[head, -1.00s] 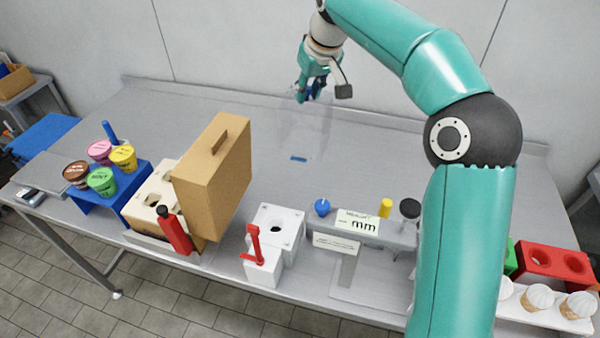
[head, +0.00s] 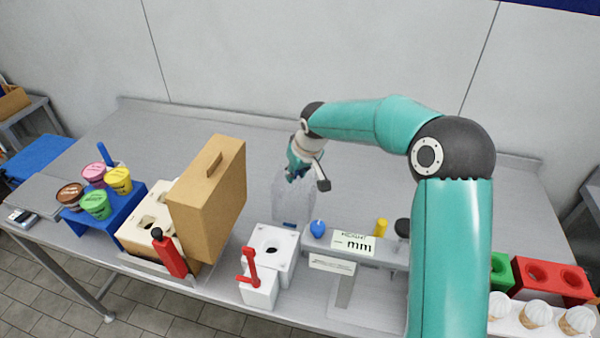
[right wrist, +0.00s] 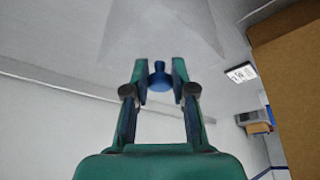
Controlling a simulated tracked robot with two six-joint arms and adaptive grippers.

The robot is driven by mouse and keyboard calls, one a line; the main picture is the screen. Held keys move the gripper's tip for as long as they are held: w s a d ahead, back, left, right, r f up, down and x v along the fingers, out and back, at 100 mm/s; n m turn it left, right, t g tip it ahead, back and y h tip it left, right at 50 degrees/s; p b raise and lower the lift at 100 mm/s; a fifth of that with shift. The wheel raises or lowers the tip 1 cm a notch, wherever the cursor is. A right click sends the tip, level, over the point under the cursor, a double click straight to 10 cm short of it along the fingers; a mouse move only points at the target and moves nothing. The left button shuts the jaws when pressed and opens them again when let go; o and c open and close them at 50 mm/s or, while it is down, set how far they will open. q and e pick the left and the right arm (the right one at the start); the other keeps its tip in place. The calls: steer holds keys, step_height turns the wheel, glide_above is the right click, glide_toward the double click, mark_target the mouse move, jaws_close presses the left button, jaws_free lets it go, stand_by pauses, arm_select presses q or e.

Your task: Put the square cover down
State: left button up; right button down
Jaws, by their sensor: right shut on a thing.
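The square cover (head: 293,200) is a clear see-through box with a blue knob on top. In the head view it hangs under my right gripper (head: 295,173), at the middle of the table behind the white block. In the right wrist view my right gripper (right wrist: 158,80) has its two fingers on either side of the blue knob (right wrist: 159,76), shut on it. The cover's clear walls (right wrist: 165,25) show faintly beyond the fingertips. I cannot tell whether its lower rim touches the table. My left gripper is not in view.
A tall tan case (head: 208,205) stands to the left, near the cover. A white block (head: 272,250) with a hole and red lever is in front. A grey gauge stand (head: 372,248) with a "mm" sign is right of it. The table behind is clear.

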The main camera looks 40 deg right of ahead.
steer(key=shift+w+f, duration=0.1)
steer(key=shift+f, duration=0.5)
steer(key=c, duration=1)
jaws_free()
steer(key=shift+o, duration=0.2)
